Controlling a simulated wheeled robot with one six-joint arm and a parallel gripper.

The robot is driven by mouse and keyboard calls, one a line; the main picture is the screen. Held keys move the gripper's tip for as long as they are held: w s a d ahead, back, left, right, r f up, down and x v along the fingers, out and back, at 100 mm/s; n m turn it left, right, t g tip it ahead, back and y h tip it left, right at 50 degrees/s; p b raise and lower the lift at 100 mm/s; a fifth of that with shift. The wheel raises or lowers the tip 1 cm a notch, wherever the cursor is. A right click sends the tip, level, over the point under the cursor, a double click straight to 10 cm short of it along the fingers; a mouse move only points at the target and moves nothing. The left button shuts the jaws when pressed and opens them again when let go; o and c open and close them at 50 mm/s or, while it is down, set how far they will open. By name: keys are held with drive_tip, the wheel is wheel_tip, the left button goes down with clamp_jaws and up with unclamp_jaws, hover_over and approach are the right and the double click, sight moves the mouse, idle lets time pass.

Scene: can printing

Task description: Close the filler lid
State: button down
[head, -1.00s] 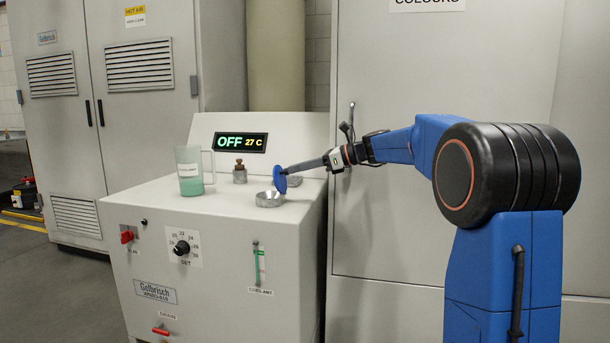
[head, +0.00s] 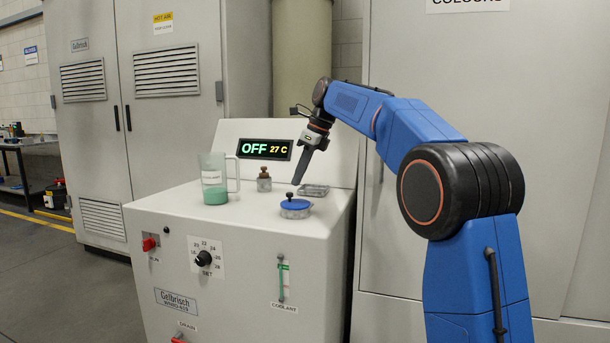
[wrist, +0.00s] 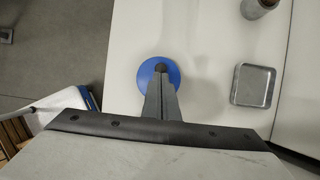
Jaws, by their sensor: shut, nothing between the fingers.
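The blue filler lid (head: 295,205) lies flat over the round metal filler neck (head: 295,214) on top of the cabinet, with its dark knob upright. In the wrist view the lid (wrist: 158,72) is a blue disc partly hidden behind my fingers. My gripper (head: 296,182) is shut and empty, pointing down just above the lid's knob. In the wrist view its fingers (wrist: 161,80) are together and overlap the knob; I cannot tell whether they touch it.
On the cabinet top (head: 175,203) stand a jug with green liquid (head: 215,190), a small metal piece with a brown knob (head: 264,180) and a shallow metal tray (head: 313,190). A display panel (head: 265,149) reading OFF 27 C rises behind them.

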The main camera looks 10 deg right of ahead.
sight(288, 193)
drive_tip(key=shift+w+a+f, duration=0.35)
drive_tip(key=shift+a+f, duration=0.1)
drive_tip(key=shift+a, duration=0.2)
drive_tip(key=shift+w+a+f, duration=0.3)
drive_tip(key=shift+a+f, duration=0.15)
drive_tip(key=shift+a, duration=0.15)
drive_tip(key=shift+w+a+f, duration=0.2)
drive_tip(key=shift+a+f, duration=0.05)
drive_tip(key=shift+f, duration=0.1)
drive_tip(key=shift+f, duration=0.1)
